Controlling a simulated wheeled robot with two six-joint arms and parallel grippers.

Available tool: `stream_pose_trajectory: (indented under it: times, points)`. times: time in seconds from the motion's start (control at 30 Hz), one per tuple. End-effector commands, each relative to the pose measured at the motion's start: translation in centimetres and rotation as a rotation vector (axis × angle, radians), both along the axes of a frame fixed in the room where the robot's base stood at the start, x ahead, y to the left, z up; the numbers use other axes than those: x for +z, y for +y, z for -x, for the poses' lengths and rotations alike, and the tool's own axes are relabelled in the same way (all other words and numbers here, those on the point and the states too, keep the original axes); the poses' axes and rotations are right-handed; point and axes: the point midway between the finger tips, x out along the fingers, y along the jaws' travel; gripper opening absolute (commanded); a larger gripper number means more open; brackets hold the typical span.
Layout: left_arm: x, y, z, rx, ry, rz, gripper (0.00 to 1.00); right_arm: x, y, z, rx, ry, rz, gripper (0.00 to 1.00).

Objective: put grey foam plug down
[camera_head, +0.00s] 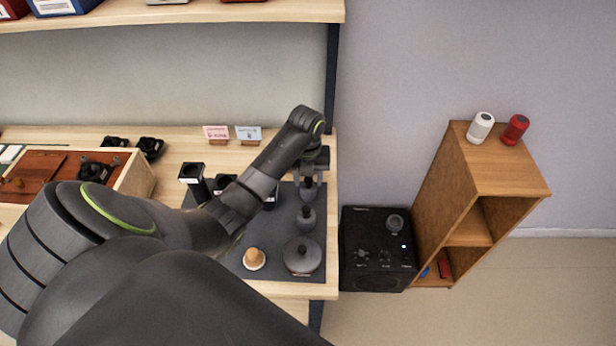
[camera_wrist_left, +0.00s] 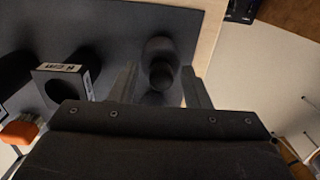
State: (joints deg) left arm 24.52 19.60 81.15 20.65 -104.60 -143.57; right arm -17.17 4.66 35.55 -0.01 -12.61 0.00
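Several grey knobbed pieces stand in a row on a dark mat (camera_head: 282,230): a wide one (camera_head: 302,258) in front, a smaller one (camera_head: 306,217) behind it, and a small one (camera_head: 308,192) under my left gripper (camera_head: 311,178). I cannot tell for sure which is the grey foam plug. In the left wrist view, the gripper's two fingers (camera_wrist_left: 160,88) stand apart. A dark rounded knobbed piece (camera_wrist_left: 160,75) shows between and beyond them, with gaps on both sides. Its lower part is hidden by the gripper body. My right gripper is not in view.
Dark blocks with round openings (camera_head: 191,172) stand left of the gripper; one shows in the wrist view (camera_wrist_left: 64,82). A tan rounded piece (camera_head: 254,258) sits at the mat's front. A black speaker box (camera_head: 378,250) and a wooden shelf (camera_head: 496,165) stand right of the table.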

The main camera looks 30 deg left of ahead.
Motion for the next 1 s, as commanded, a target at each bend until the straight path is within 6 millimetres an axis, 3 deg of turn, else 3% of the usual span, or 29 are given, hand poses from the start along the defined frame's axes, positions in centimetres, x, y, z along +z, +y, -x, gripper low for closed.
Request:
stream_pose_trajectory:
  times: [0.27,0.5,0.6,1.0]
  points:
    - [0.6,0.0,-0.1,0.0,-0.003,-0.001,0.43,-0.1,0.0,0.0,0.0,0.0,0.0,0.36]
    - [4.8,0.2,-0.1,-0.002,-0.009,-0.003,0.43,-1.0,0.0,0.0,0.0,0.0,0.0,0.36]
    - [8.2,0.2,0.0,0.0,-0.005,-0.002,0.43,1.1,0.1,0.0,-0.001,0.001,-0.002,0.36]
    - [11.7,0.2,0.1,0.001,0.0,0.0,0.43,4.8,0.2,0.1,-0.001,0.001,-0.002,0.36]
